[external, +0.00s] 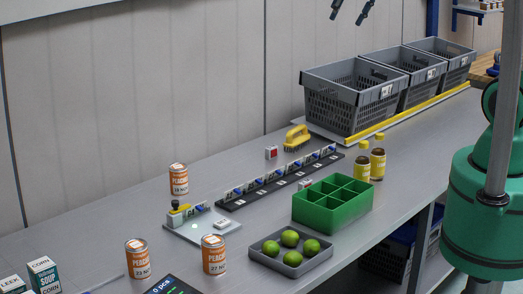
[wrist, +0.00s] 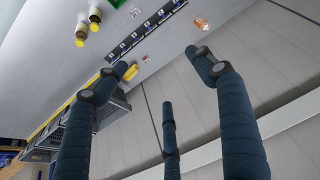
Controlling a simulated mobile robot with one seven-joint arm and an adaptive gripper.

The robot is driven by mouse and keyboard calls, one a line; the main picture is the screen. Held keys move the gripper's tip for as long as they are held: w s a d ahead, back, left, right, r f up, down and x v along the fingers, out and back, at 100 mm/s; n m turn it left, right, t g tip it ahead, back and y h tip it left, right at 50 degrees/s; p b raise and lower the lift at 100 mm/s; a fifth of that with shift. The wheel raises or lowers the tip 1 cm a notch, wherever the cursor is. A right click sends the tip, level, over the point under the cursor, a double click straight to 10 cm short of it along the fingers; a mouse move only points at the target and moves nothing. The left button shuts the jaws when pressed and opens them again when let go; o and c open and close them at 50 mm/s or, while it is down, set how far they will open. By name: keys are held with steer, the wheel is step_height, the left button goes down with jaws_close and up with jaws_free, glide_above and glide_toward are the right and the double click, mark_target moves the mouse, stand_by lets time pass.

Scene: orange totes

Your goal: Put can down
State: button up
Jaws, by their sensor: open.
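Three orange-and-white peach cans stand upright on the grey table in the external view: one at the back (external: 179,180), one at front left (external: 137,260) and one at front middle (external: 214,256). One orange can also shows small near the top of the wrist view (wrist: 202,22). My gripper (external: 351,12) is at the top edge of the external view, high above the table and well apart from the cans. In the wrist view my gripper (wrist: 160,68) has its dark fingers spread wide with nothing between them. Its upper part is out of the external view.
A green divided box (external: 332,218), a grey tray (external: 290,265) of limes and brown yellow-capped bottles (external: 377,165) stand at the front. A black label strip (external: 240,202) runs along the middle. Grey crates (external: 345,112) line the back right.

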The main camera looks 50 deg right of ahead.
steer(key=s+d+f, duration=0.1)
steer(key=s+d, duration=0.1)
steer(key=s, duration=0.8)
steer(key=s+d+m, duration=0.1)
steer(key=s+d, duration=0.1)
steer(key=s, duration=0.9)
steer(key=shift+s+d+f+h, duration=0.2)
steer(key=shift+d+f+h, duration=0.1)
steer(key=shift+d+f, duration=0.1)
steer(key=shift+f, duration=0.1)
step_height(320, 180, down, 16)
steer(key=b, duration=1.6)
steer(key=shift+w+r, duration=0.1)
steer(key=shift+r, duration=0.1)
steer(key=shift+c, duration=0.3)
